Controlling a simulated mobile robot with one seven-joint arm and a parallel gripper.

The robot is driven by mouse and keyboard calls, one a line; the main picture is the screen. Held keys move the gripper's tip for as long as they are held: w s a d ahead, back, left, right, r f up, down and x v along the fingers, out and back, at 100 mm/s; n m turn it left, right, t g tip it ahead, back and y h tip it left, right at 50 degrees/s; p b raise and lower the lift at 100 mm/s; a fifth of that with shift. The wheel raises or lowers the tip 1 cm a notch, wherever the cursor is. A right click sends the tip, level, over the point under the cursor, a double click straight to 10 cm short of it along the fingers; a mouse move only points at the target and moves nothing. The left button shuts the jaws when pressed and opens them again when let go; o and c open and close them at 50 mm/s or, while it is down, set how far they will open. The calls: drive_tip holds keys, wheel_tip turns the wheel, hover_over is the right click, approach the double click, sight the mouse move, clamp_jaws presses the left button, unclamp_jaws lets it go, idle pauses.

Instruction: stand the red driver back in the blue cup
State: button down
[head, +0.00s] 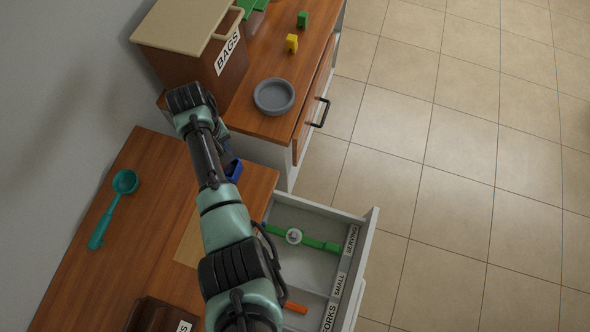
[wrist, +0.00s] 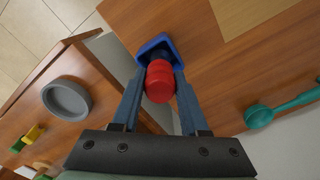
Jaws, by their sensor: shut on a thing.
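The red driver (wrist: 160,84) shows in the wrist view as a round red handle seen end-on, between the fingers of my gripper (wrist: 160,72). The fingers are shut on it. The blue cup (wrist: 153,43) is just beyond the driver, its rim showing around the far end of the handle. The driver's tip is hidden, so I cannot tell how deep it is in the cup. In the head view the blue cup (head: 234,170) stands near the counter edge, partly behind my arm. The driver is hidden there.
An open drawer (head: 312,212) with a green utensil (head: 322,243) and an orange handle (head: 295,307) lies below the counter. A teal ladle (head: 108,208) lies left. A grey bowl (head: 274,96), a BAGS box (head: 190,62) and small yellow (head: 291,43) and green (head: 302,19) pieces are farther off.

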drive_tip(key=shift+c, duration=1.7)
unclamp_jaws()
wheel_tip(320, 180, up, 13)
drive_tip(key=shift+b, duration=0.4)
